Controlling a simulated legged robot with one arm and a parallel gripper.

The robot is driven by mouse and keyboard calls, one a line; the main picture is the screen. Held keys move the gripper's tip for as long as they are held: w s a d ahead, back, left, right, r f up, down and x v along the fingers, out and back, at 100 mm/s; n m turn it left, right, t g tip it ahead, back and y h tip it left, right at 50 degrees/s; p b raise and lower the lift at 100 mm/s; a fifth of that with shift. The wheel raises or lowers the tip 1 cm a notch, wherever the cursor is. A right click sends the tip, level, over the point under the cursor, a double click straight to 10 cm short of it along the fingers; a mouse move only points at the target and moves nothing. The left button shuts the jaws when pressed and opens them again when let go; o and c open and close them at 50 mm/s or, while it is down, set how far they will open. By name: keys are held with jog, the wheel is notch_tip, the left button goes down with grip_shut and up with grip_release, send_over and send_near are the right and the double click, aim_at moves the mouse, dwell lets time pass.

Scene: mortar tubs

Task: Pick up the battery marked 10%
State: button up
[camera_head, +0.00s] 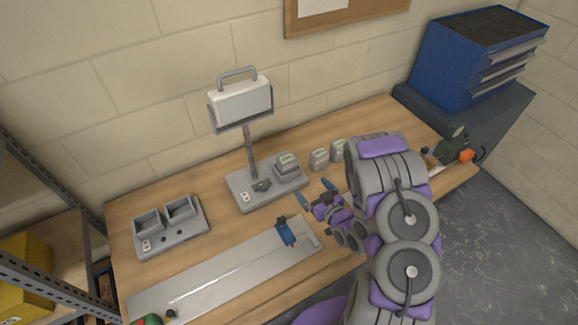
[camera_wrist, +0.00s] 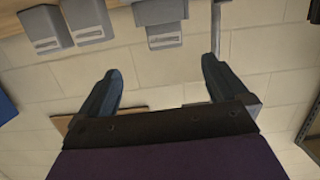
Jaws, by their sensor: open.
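Two grey batteries stand side by side on the wooden bench: a left one (camera_head: 319,158) and a right one (camera_head: 338,151). A third battery (camera_head: 287,164) sits on the grey lamp base (camera_head: 250,203). The wrist view is upside down and shows the three batteries at its top: the one on the base (camera_wrist: 165,37) and two loose ones (camera_wrist: 87,20) (camera_wrist: 45,32). Their labels are too small to read, so I cannot tell which is marked 10%. My gripper (camera_head: 315,193) is open and empty, in front of the batteries and apart from them; its blue fingers also show in the wrist view (camera_wrist: 162,72).
An empty two-slot grey dock (camera_head: 170,226) stands at the left. A metal plate (camera_head: 220,276) with a blue clamp (camera_head: 285,232) lies along the front. The lamp (camera_head: 241,102) rises behind the base. A blue tool chest (camera_head: 465,60) stands at the back right.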

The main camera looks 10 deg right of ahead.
jog(key=b, duration=1)
send_near(290, 166)
jog(key=w+a+f, duration=0.1)
jog(key=w, duration=0.1)
jog(key=shift+t, duration=0.3)
jog(key=x, duration=0.4)
jog(key=shift+a+r, duration=0.1)
jog(key=shift+r, duration=0.05)
jog(key=shift+w, duration=0.8)
jog(key=shift+b+x, duration=0.5)
jog(key=shift+x, duration=1.9)
jog(key=shift+s, duration=0.1)
jog(key=shift+c, duration=0.4)
